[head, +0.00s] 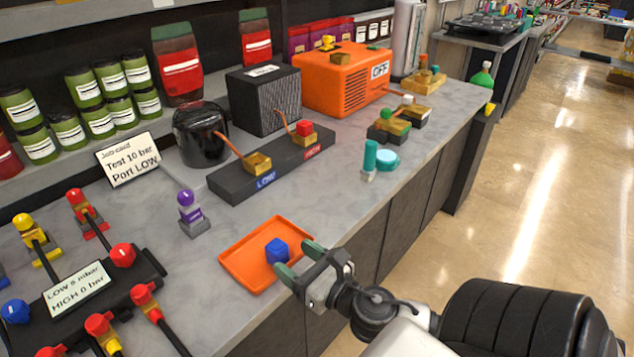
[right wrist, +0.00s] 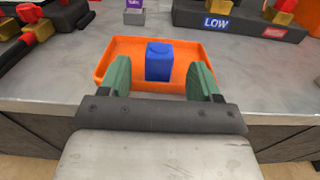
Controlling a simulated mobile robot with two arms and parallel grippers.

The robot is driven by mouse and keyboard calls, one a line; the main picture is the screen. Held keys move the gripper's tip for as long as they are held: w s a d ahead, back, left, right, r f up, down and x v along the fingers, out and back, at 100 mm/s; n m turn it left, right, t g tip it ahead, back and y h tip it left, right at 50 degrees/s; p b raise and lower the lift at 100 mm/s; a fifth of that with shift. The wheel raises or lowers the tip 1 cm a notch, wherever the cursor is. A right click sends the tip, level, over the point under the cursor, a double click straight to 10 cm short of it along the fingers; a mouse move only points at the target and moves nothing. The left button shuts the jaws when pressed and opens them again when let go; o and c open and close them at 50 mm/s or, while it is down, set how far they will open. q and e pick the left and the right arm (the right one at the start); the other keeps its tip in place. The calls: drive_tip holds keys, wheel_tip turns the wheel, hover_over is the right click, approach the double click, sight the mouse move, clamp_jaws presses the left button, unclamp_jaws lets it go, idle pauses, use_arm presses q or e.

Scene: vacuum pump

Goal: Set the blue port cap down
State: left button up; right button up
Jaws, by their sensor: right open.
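The blue port cap (head: 278,251) sits in the orange tray (head: 240,261) near the counter's front edge. In the right wrist view the cap (right wrist: 159,62) stands upright on the floor of the tray (right wrist: 122,45), ahead of my fingers. My right gripper (head: 298,262) is open at the tray's right front side. In the right wrist view its two green fingers (right wrist: 163,80) are spread wide, with the cap beyond and between them, apart from both. The left gripper is not in view.
Behind the tray is a dark block with the LOW port (head: 257,163) and the HIGH port (head: 305,130), which has a red cap. A purple-topped piece (head: 191,213) stands left of the tray. A gauge manifold (head: 95,300) with hoses lies at left.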

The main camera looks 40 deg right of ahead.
drive_tip(key=shift+s+d+b, duration=0.2)
drive_tip(key=shift+s+b, duration=0.4)
drive_tip(key=shift+s, duration=1.85)
drive_tip(key=d+f+m+g+h, duration=0.1)
drive_tip(key=d+f+m+g, duration=0.2)
drive_tip(key=f, duration=0.5)
drive_tip(key=d+f+m+g+h, duration=0.1)
drive_tip(key=d+f+m+h, duration=0.15)
drive_tip(key=f+m, duration=0.4)
drive_tip(key=s+d+f+m+g, duration=0.1)
drive_tip(key=s+f+m+g, duration=0.3)
drive_tip(key=f, duration=0.7)
drive_tip(key=s+d+f+m+g, duration=0.15)
drive_tip(key=f+m, duration=0.35)
drive_tip(key=f, duration=0.6)
drive_tip(key=s+a+f+m+g+y, duration=0.1)
drive_tip(key=s+a+f+m+g, duration=0.2)
drive_tip(key=s+a+f+m, duration=0.4)
drive_tip(key=s+a+f+m+g+y, duration=0.1)
drive_tip(key=s+a+f+m+g, duration=0.3)
drive_tip(key=s+f+m, duration=0.5)
drive_tip(key=s+a+f, duration=0.2)
drive_tip(key=s+f, duration=0.1)
drive_tip(key=s, duration=0.1)
drive_tip(key=shift+s+a+f, duration=0.25)
drive_tip(key=shift+a+f, duration=0.1)
